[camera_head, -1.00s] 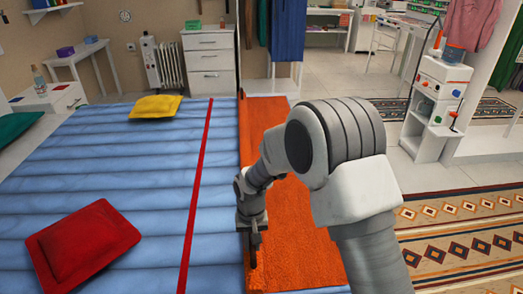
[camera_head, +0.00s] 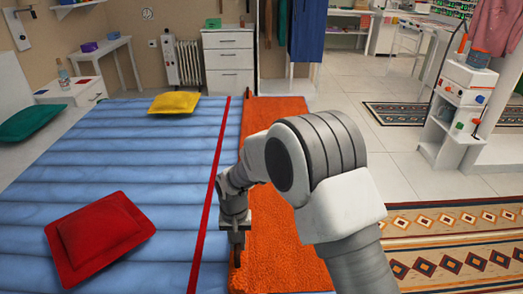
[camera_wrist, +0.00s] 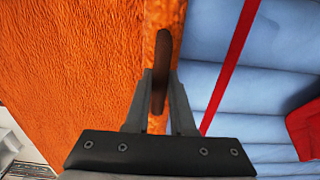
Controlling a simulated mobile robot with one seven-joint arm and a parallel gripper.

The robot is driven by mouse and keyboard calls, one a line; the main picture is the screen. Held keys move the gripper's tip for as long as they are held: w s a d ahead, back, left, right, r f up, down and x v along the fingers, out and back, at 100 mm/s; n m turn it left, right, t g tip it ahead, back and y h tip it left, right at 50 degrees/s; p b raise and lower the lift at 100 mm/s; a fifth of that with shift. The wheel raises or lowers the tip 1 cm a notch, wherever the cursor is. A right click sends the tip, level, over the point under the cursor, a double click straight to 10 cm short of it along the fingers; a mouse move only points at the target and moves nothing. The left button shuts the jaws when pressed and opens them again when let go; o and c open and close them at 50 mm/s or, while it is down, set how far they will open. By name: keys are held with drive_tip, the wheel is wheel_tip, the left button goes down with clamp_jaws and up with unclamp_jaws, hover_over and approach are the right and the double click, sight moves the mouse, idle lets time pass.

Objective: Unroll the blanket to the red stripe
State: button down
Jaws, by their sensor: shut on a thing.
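The orange blanket (camera_head: 275,200) lies along the right part of the blue quilted bed (camera_head: 100,165). Its left edge is a thicker roll, with a brown rod end at the far end. The red stripe (camera_head: 212,190) runs lengthwise on the bed, left of the blanket; a strip of blue shows between them. My gripper (camera_head: 237,258) is at the near end of the blanket's left edge, pointing down. In the wrist view, my gripper (camera_wrist: 160,85) is shut on a brown rod end (camera_wrist: 162,55) at the blanket's edge. The red stripe (camera_wrist: 232,60) shows to the right there.
A red pillow (camera_head: 98,235) lies on the bed left of the stripe, and a yellow pillow (camera_head: 174,102) near its far end. A green pillow (camera_head: 32,122) is at the far left. A white shelf unit (camera_head: 462,110) and patterned rugs (camera_head: 460,240) are on the right.

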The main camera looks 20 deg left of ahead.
drive_tip(key=shift+a, duration=0.2)
drive_tip(key=s+a, duration=0.3)
drive_tip(key=a, duration=0.4)
drive_tip(key=shift+a, duration=0.15)
idle(0.4)
drive_tip(key=shift+s+a, duration=0.35)
drive_tip(key=shift+a, duration=0.4)
drive_tip(key=shift+s+a, duration=0.3)
drive_tip(key=shift+a, duration=0.5)
drive_tip(key=shift+s+a, duration=0.35)
drive_tip(key=shift+a, duration=0.4)
drive_tip(key=shift+c, duration=2.4)
unclamp_jaws()
drive_tip(key=shift+d, duration=0.1)
